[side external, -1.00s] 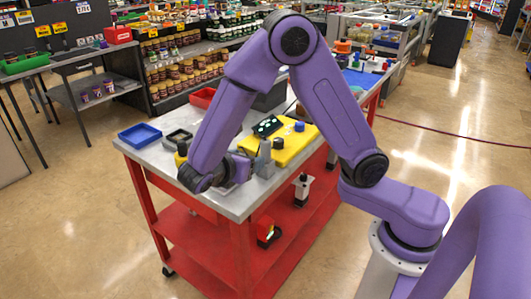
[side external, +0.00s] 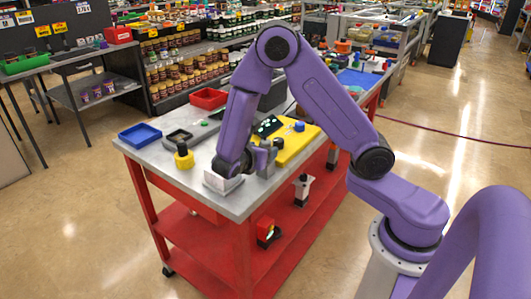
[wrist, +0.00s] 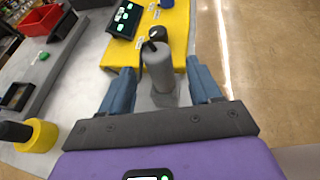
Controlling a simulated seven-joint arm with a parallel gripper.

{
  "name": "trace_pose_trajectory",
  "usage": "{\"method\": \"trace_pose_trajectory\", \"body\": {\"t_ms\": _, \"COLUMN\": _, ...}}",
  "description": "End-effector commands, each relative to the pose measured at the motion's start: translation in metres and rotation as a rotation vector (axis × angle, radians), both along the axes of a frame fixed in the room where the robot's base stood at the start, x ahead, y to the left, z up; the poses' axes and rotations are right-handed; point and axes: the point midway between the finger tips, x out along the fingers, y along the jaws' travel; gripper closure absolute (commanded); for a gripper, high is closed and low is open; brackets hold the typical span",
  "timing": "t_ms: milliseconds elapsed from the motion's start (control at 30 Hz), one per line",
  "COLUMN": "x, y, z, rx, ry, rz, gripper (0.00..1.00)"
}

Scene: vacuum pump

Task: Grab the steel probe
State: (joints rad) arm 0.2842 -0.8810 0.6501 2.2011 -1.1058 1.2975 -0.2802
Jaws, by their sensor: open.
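A grey upright cylinder with a dark top, which looks like the steel probe (wrist: 158,72), stands near the table's front edge, by the yellow mat. In the side external view the probe (side external: 264,163) is partly hidden by my gripper (side external: 248,160). In the wrist view my gripper (wrist: 159,80) is open, with one blue-grey finger on each side of the cylinder. Gaps show between the cylinder and both fingers. I cannot tell how far down the fingers reach along it.
A yellow mat (side external: 299,143) holds a dark device (side external: 267,126) and a blue cap (side external: 299,126). A yellow, black-topped piece (side external: 184,161) and a silver block (side external: 222,182) stand to the left. Blue (side external: 140,135) and red (side external: 208,98) bins sit farther back.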

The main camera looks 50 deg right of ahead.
Motion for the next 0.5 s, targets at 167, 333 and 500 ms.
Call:
{"method": "trace_pose_trajectory", "body": {"t_ms": 167, "x": 0.003, "y": -0.018, "z": -0.003, "rx": 0.001, "ry": 0.002, "rz": -0.004, "gripper": 0.37}}
{"method": "trace_pose_trajectory", "body": {"t_ms": 333, "x": 0.009, "y": -0.04, "z": -0.009, "rx": 0.0, "ry": 0.002, "rz": -0.002, "gripper": 0.37}}
{"method": "trace_pose_trajectory", "body": {"t_ms": 500, "x": 0.011, "y": -0.049, "z": -0.014, "rx": 0.001, "ry": 0.001, "rz": 0.0, "gripper": 0.37}}
